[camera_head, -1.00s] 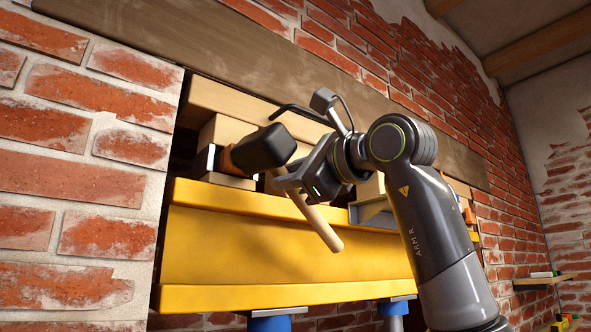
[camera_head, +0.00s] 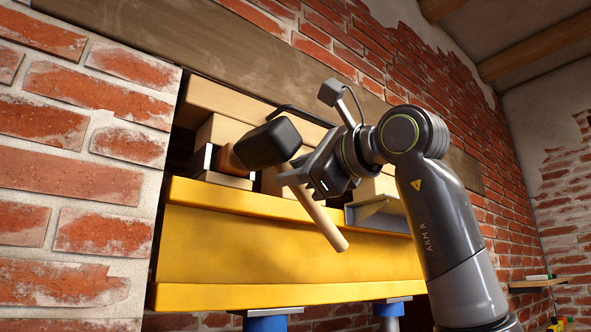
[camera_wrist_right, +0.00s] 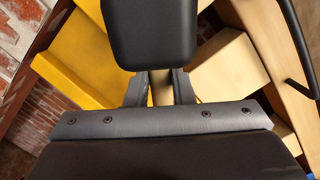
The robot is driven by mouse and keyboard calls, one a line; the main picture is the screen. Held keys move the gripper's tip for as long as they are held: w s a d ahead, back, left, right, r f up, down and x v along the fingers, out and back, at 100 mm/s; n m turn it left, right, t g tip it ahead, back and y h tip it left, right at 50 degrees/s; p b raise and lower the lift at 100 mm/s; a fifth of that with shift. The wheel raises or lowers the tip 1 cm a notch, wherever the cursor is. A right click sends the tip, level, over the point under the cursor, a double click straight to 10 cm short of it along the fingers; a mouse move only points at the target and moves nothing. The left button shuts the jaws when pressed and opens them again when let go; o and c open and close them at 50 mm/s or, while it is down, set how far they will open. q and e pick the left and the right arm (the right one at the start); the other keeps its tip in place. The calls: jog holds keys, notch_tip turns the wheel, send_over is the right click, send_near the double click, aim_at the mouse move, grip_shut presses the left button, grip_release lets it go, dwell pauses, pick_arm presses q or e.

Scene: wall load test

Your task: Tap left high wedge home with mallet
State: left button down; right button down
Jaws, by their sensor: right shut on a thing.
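The mallet has a black head (camera_head: 267,145) and a pale wooden handle (camera_head: 322,222). My right gripper (camera_head: 300,180) is shut on the handle just below the head; the head also fills the top of the right wrist view (camera_wrist_right: 150,30). A reddish-brown wooden piece (camera_head: 225,160), seemingly the left high wedge, shows just left of the head, between pale blocks. The head partly hides it, and I cannot tell whether they touch. My left gripper is out of view.
A yellow beam (camera_head: 280,245) on blue props (camera_head: 268,323) spans the wall opening. Pale timber (camera_head: 235,105) and blocks (camera_head: 222,130) are stacked above it. A metal bracket (camera_head: 375,212) sits right of the handle. Brick wall (camera_head: 85,150) borders the left side.

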jog(key=shift+s+r, duration=0.1)
jog(key=shift+w+a+p, duration=0.25)
jog(key=shift+w+p, duration=0.1)
jog(key=shift+w, duration=0.05)
jog(key=shift+p+x, duration=0.35)
jog(key=shift+x, duration=0.5)
jog(key=shift+w, duration=0.15)
jog(key=shift+b+v, duration=0.7)
jog(key=shift+v, duration=0.1)
jog(key=shift+s+d, duration=0.3)
jog(key=shift+s, duration=0.2)
